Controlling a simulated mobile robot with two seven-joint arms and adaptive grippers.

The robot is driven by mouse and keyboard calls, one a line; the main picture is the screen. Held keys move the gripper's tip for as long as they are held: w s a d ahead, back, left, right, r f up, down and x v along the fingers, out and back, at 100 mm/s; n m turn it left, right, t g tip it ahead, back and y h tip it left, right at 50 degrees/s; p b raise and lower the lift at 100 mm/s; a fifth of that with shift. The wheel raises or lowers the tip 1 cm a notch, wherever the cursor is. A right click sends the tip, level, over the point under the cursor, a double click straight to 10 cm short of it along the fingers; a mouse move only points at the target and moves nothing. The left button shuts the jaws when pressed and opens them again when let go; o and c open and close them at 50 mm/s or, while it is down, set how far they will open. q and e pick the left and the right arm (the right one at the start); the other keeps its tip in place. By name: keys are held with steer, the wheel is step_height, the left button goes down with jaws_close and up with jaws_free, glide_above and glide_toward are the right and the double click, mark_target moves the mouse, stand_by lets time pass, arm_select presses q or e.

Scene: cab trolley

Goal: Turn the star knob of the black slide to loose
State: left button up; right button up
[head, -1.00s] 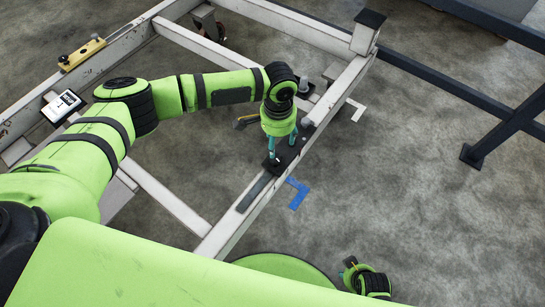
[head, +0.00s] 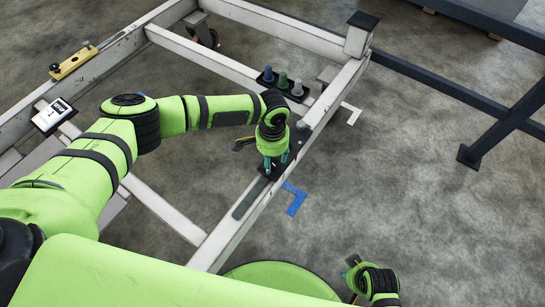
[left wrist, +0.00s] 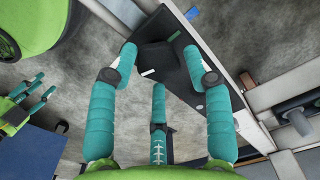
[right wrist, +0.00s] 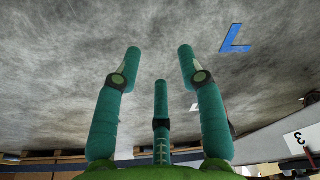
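The black slide (left wrist: 200,88) lies on the pale frame beam; in the head view my left gripper partly covers it. A black knob (left wrist: 156,56), apparently the star knob, stands on the slide, with a short white mark beside it on the slide. My left gripper (left wrist: 160,60) is over the slide with its fingers apart, the knob between and just beyond the fingertips. I cannot tell whether any finger touches it. In the head view the left gripper (head: 273,166) points down at the beam. My right gripper (right wrist: 160,62) is open and empty above bare floor.
A blue floor mark (head: 295,199) is beside the beam.

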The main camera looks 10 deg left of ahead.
arm_select(q)
steer(key=c, duration=0.5)
arm_select(e)
steer(key=shift+r, duration=0.1)
arm_select(q)
steer(key=shift+d+r+m+p, duration=0.15)
steer(key=shift+m+p, duration=0.25)
steer(key=shift+p, duration=0.55)
steer(key=shift+m+p, duration=0.45)
steer(key=shift+m, duration=0.15)
arm_select(e)
steer(key=shift+s+d+f, duration=0.1)
steer(key=shift+s+f, duration=0.05)
steer(key=shift+f, duration=0.8)
steer(key=shift+s+d+f, duration=0.1)
steer(key=shift+f, duration=0.8)
arm_select(q)
steer(key=shift+s, duration=0.1)
steer(key=o, duration=1.1)
steer(key=shift+o, duration=0.2)
